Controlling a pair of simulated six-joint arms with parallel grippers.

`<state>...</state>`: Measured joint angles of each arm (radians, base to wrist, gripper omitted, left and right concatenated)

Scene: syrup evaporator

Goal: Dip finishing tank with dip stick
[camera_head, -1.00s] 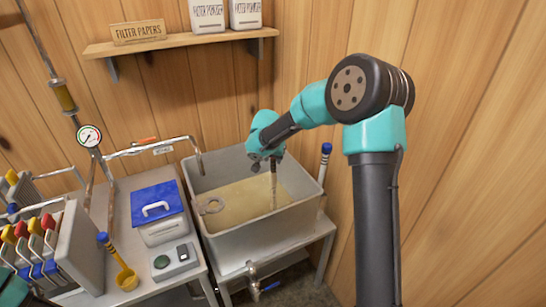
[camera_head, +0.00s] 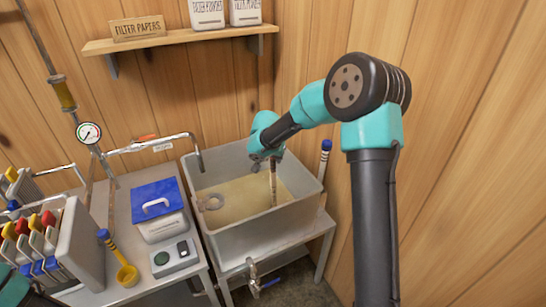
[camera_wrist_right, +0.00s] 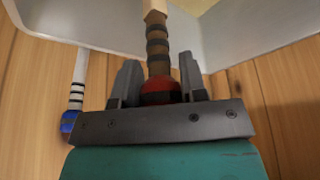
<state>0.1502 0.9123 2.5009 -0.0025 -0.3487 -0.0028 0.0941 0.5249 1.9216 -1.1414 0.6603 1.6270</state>
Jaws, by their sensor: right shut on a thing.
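The finishing tank (camera_head: 250,236) is a grey open-topped tub with pale golden syrup (camera_head: 238,197) in it. My right gripper (camera_head: 268,157) is over the tank's back right part. It is shut on the dip stick (camera_head: 273,188), which hangs almost upright and reaches down to the syrup; its lower end seems to be under the surface. In the right wrist view, the stick (camera_wrist_right: 158,48) is brown with black bands and a red part between the fingers (camera_wrist_right: 158,80). My left gripper is not in view; only a bit of the arm shows at the lower left.
A blue-topped striped stick (camera_head: 325,153) stands beside the tank's right wall. A ring-shaped thing (camera_head: 211,202) lies inside the tank at left. A tap (camera_head: 253,275) is below the tank.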

